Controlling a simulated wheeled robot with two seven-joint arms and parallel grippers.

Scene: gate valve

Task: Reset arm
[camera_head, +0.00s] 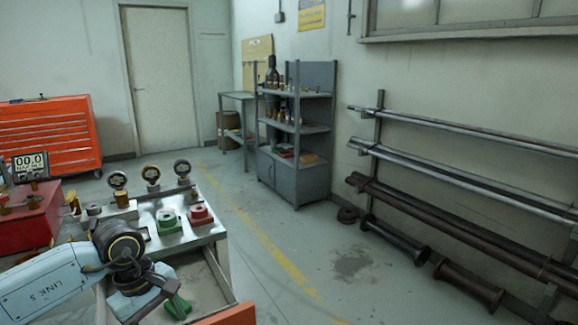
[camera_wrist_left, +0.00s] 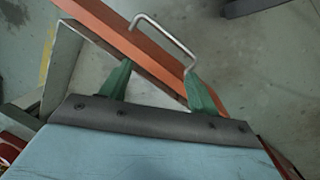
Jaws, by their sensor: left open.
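My left arm comes in from the left in the head view, and my left gripper (camera_head: 178,307) is low over the open drawer at the front of the metal bench (camera_head: 224,232). In the left wrist view the green fingers of the gripper (camera_wrist_left: 158,70) stand apart with nothing between them. The orange drawer front (camera_wrist_left: 112,38) runs diagonally just past the fingertips. Its bent metal handle (camera_wrist_left: 165,36) ends close to the right fingertip; I cannot tell whether they touch. My right gripper is not in view.
The bench carries several gauges (camera_head: 151,174), a green part (camera_head: 167,220) and a red part (camera_head: 200,214). A red box (camera_head: 30,217) stands at left. An orange tool chest (camera_head: 45,135), grey shelves (camera_head: 300,130) and a pipe rack (camera_head: 460,180) stand farther off. The floor right of the bench is clear.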

